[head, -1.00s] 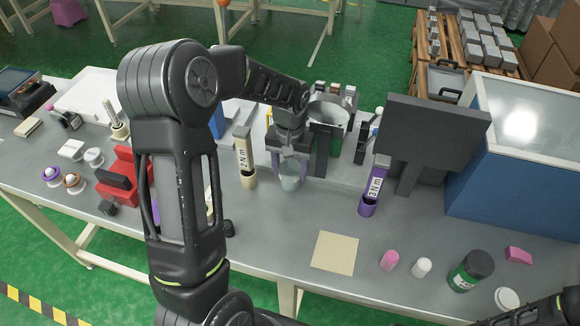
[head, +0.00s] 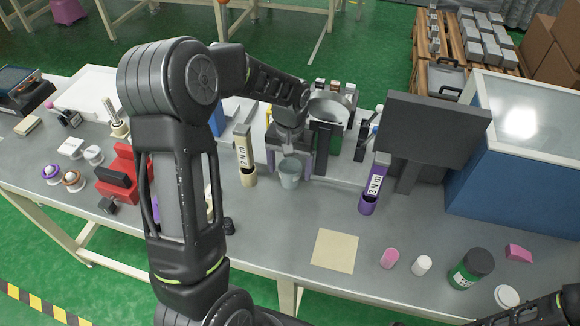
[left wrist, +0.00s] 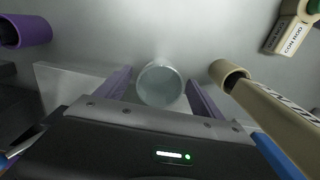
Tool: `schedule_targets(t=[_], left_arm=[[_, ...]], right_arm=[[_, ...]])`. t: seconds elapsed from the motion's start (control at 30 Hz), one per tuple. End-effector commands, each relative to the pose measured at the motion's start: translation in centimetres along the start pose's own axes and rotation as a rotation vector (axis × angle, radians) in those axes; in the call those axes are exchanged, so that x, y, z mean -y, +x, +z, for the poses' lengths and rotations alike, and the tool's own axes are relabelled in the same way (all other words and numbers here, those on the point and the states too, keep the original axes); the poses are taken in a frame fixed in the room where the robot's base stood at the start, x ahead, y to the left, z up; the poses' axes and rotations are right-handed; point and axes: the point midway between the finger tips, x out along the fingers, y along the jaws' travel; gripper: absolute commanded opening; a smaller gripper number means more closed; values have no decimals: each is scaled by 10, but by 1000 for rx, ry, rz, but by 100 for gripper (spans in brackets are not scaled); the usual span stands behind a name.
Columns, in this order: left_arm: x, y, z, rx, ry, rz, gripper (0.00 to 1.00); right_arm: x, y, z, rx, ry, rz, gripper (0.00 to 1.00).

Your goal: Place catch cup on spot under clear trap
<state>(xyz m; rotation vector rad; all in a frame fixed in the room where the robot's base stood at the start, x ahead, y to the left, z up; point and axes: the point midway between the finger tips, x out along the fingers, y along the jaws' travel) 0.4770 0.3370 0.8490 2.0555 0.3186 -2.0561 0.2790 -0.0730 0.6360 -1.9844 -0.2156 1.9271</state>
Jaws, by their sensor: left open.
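The catch cup (head: 290,174), a small pale translucent cup, stands upright on the grey table in the head view. It also shows in the left wrist view as a round pale shape (left wrist: 160,85). My left gripper (head: 289,160) is open, its two purple fingers on either side of the cup and slightly behind it, with gaps to the cup in the wrist view. I cannot make out a clear trap or the spot under it; my gripper and arm cover that part. My right gripper is not in view.
A beige column marked 2 (head: 244,155) stands just left of the cup. A purple column marked 3 (head: 375,182) stands to the right. A dark panel (head: 435,130) and a blue box (head: 510,185) are beyond it. A beige square (head: 335,251) lies in front.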

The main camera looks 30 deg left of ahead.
Motion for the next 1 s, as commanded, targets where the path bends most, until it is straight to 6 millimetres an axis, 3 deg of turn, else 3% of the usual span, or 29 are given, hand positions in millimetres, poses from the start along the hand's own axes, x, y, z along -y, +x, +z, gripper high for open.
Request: schedule_targets(t=[0.17, 0.6, 0.77, 1.0], left_arm=[[0, -24, 0, -2, 0, 0, 78], [0, -110, 0, 0, 0, 0, 78], [0, -122, 0, 0, 0, 0, 78], [0, -122, 0, 0, 0, 0, 78]], right_arm=[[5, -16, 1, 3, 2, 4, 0], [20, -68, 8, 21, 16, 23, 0], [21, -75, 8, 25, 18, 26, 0], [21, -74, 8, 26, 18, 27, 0]])
